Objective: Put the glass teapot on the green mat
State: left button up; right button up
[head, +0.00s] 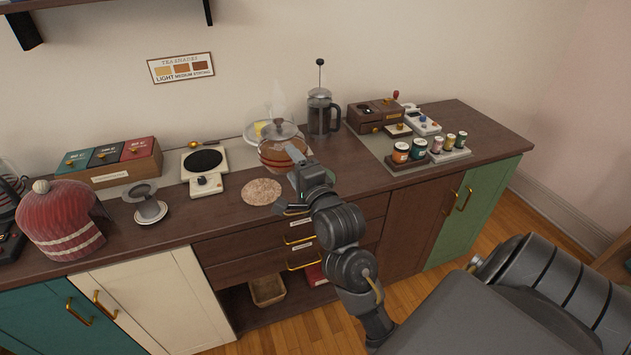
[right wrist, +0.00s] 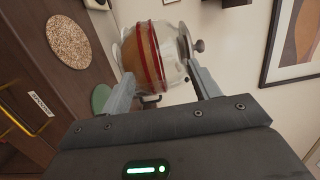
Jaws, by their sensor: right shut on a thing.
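The glass teapot (head: 276,158), with reddish-brown tea inside and a clear lid with a dark knob, is upright at the back middle of the counter. It also shows in the right wrist view (right wrist: 150,48), with a red band around it. My right gripper (head: 293,160) comes from the front and is shut on the teapot, its fingers on either side. I cannot tell whether the teapot's base touches the counter. My left gripper is not in view.
A round cork-like mat (head: 262,192) lies left of my gripper. A small scale-like hot plate (head: 205,162) stands further left. A French press (head: 320,112) stands close behind to the right. Several small jars (head: 437,146) stand at the right. The counter's front edge is near.

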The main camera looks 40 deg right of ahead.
jog(key=shift+w+d+f+p, duration=0.35)
jog(key=shift+w+d+f, duration=0.2)
jog(key=shift+d+f, duration=1.7)
jog(key=shift+w+d+f+p, duration=0.4)
jog(key=shift+w+d+f, duration=0.15)
jog(key=shift+d+f, duration=1.65)
jog(key=shift+w+d+f+p, duration=0.35)
jog(key=shift+w+d+f, duration=0.2)
jog(key=shift+d+f, duration=1.7)
jog(key=shift+d+r, duration=0.2)
jog(key=shift+r, duration=0.05)
jog(key=o, duration=1.2)
jog(key=shift+f, duration=0.1)
jog(key=shift+o, duration=0.4)
jog(key=shift+s, duration=0.1)
